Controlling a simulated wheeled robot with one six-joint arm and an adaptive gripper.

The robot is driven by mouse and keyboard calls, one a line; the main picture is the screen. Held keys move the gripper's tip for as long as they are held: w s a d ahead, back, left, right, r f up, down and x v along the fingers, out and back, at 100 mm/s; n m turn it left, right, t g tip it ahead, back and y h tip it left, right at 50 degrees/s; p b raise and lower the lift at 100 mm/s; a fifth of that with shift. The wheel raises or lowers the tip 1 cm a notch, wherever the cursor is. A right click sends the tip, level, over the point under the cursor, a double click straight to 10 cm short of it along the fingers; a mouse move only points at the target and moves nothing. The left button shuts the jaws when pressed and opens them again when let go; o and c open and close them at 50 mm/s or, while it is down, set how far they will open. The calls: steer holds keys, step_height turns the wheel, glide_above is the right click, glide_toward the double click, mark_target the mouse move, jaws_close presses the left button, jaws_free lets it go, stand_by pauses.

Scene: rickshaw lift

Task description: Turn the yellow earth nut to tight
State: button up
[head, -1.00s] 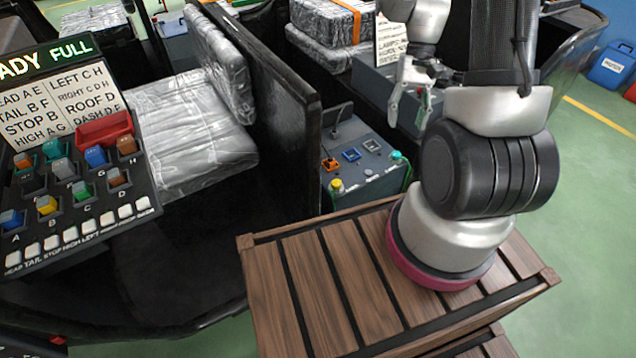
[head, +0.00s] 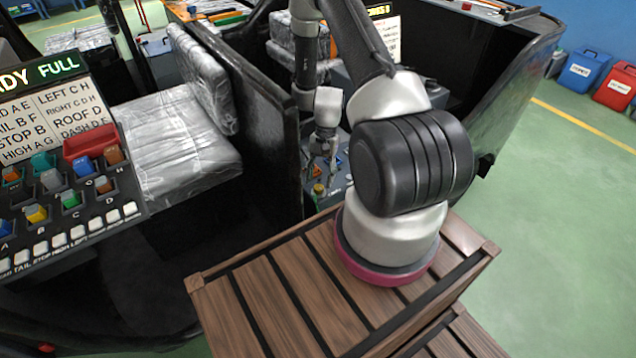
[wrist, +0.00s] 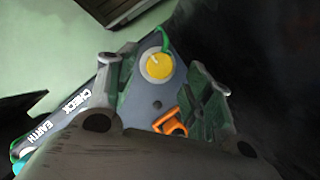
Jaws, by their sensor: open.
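The yellow earth nut (wrist: 159,66) shows in the wrist view as a round yellow knob on a pale round base, with a green wire (wrist: 166,40) running to it. It sits on a grey box top. My gripper (wrist: 166,73) is open, its two fingers on either side of the nut in the picture, with nothing held. I cannot tell the exact height of the fingertips above the nut. In the head view the yellow nut (head: 319,188) is small on the box beside the crate, and my gripper (head: 319,168) points down just above that box.
An orange clip (wrist: 170,122) stands on the box near the right finger. White lettering reading CHECK EARTH (wrist: 58,114) runs along the box side. A wooden slatted crate (head: 262,300) is under my arm. A black panel (head: 262,120) rises at the left of the box.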

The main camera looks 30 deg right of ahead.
mark_target(319, 189)
steer(key=shift+x, duration=1.15)
steer(key=c, duration=1)
steer(key=shift+d+m, duration=0.1)
steer(key=shift+m, duration=0.3)
steer(key=m+t, duration=0.1)
steer(key=m, duration=0.2)
steer(key=shift+s+d+y, duration=0.1)
steer(key=shift+s+y, duration=0.05)
steer(key=shift+y, duration=0.25)
steer(key=m+t, duration=0.2)
steer(key=m, duration=0.3)
steer(key=shift+s, duration=0.2)
steer(key=m+t, duration=0.1)
steer(key=m, duration=0.2)
steer(key=m+t, duration=0.1)
steer(key=m, duration=0.1)
steer(key=shift+s+m+h, duration=0.25)
steer(key=shift+m+h, duration=0.05)
steer(key=shift+m, duration=0.1)
steer(key=shift+s+a+m+t+h, duration=0.1)
steer(key=shift+m+t+h, duration=0.2)
steer(key=shift+m, duration=0.75)
steer(key=shift+a+m+t+h, duration=0.15)
steer(key=shift+m+t, duration=0.25)
steer(key=shift+m, duration=0.65)
